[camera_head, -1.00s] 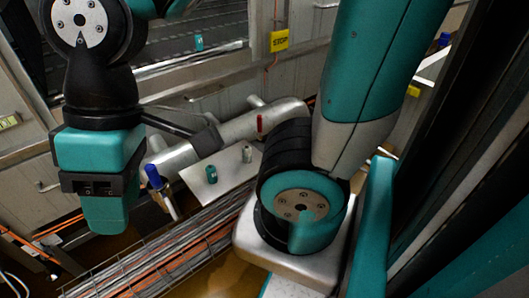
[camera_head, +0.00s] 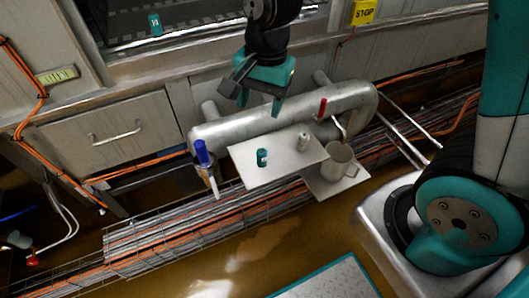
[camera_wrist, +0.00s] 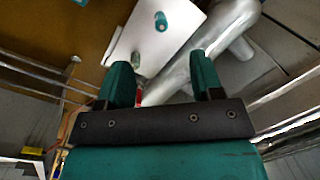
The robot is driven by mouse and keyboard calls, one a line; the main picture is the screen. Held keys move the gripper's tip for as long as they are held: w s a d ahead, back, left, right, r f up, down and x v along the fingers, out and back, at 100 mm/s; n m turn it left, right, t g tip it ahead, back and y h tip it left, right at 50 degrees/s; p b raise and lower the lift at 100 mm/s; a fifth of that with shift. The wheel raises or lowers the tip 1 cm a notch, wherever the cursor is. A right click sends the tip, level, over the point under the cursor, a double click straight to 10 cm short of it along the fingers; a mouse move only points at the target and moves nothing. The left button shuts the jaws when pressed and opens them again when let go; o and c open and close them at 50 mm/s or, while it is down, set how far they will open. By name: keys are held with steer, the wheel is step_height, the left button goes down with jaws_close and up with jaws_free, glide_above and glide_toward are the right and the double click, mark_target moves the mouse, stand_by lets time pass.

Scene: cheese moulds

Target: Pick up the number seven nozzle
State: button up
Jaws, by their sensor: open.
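A small teal nozzle (camera_head: 262,158) with a pale mark stands on a white plate (camera_head: 255,178); I cannot read its number. A grey-white nozzle (camera_head: 303,141) stands to its right on the same plate. Another teal nozzle (camera_head: 155,24) with a pale marking stands on the dark surface at the back. My gripper (camera_head: 260,104) is open and empty, above the metal pipe and behind the plate. In the wrist view, the open fingers (camera_wrist: 160,66) are apart, with the plate's teal nozzle (camera_wrist: 161,21) beyond them and the grey-white one (camera_wrist: 135,58) near the left finger.
A grey mug (camera_head: 341,160) stands on a lower plate at right. A thick metal pipe (camera_head: 240,130) with a red lever (camera_head: 322,109) runs behind the plates. A blue-capped item (camera_head: 201,152) stands left of the plate. Cable trays run in front.

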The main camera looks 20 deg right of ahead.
mark_target(262, 151)
steer(key=w+f+m, duration=0.1)
steer(key=f, duration=0.4)
steer(key=w+d+f+m+b, duration=0.1)
steer(key=f+m, duration=0.1)
steer(key=f, duration=0.3)
steer(key=w+f+m+h+b, duration=0.1)
steer(key=f+m, duration=0.1)
steer(key=f, duration=0.4)
steer(key=shift+w+d+f, duration=0.1)
steer(key=shift+w+d, duration=0.25)
steer(key=shift+d, duration=0.05)
steer(key=shift+s+f+b, duration=0.15)
steer(key=shift+f+b, duration=0.75)
steer(key=shift+f, duration=2.05)
steer(key=shift+c, duration=0.3)
steer(key=c, duration=0.9)
